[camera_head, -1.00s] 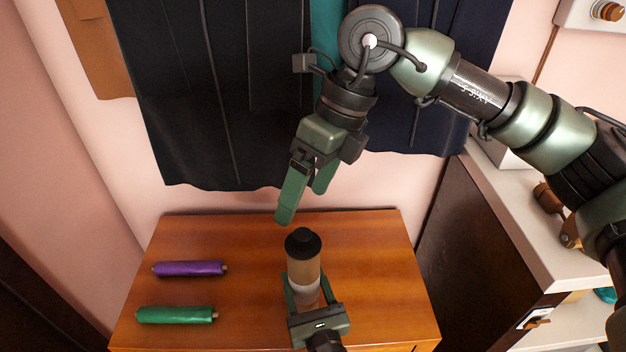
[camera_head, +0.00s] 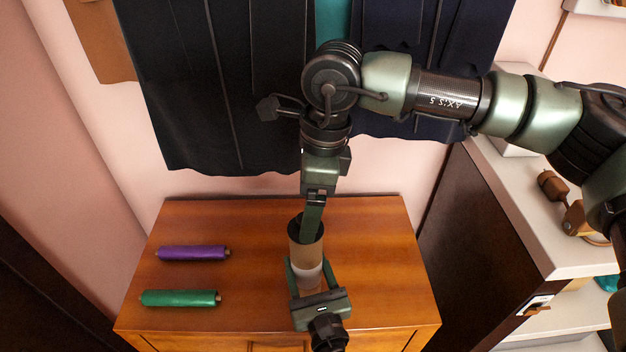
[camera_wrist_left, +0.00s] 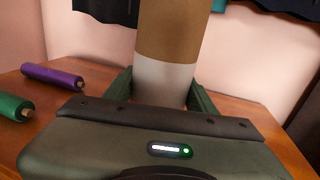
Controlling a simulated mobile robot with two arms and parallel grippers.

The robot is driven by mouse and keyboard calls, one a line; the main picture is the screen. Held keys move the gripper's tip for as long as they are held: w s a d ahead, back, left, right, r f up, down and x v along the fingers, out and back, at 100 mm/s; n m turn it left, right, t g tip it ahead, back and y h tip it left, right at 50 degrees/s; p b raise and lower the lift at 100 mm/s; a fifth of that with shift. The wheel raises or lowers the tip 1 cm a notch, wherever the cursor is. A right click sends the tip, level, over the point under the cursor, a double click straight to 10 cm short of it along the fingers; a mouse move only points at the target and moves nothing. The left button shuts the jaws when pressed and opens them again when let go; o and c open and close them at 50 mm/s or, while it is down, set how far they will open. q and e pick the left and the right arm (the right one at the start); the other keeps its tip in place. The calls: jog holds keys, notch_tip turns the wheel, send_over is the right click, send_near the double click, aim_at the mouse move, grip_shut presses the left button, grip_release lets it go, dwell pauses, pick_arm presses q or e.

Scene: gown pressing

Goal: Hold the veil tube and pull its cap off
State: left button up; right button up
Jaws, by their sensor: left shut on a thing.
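The veil tube (camera_head: 306,252) stands upright above the wooden cabinet top, tan above with a white band below. Its black cap (camera_head: 298,228) is on the top end. My left gripper (camera_head: 306,272) is shut on the tube's lower part, one finger on each side; the left wrist view shows the tube (camera_wrist_left: 168,40) between the fingers (camera_wrist_left: 162,92). My right gripper (camera_head: 312,222) points down at the cap, a finger overlapping it from this angle. Its other finger is hidden, so I cannot tell whether it grips the cap.
A purple roll (camera_head: 193,253) and a green roll (camera_head: 180,298) lie on the left of the cabinet top (camera_head: 250,220). Dark garments (camera_head: 220,90) hang behind. A white counter (camera_head: 530,235) stands at the right. The cabinet top right of the tube is clear.

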jog(key=shift+a+f, duration=0.15)
jog(key=shift+f, duration=0.8)
jog(key=shift+a+f, duration=0.15)
jog(key=shift+f, duration=0.75)
jog(key=c, duration=1.6)
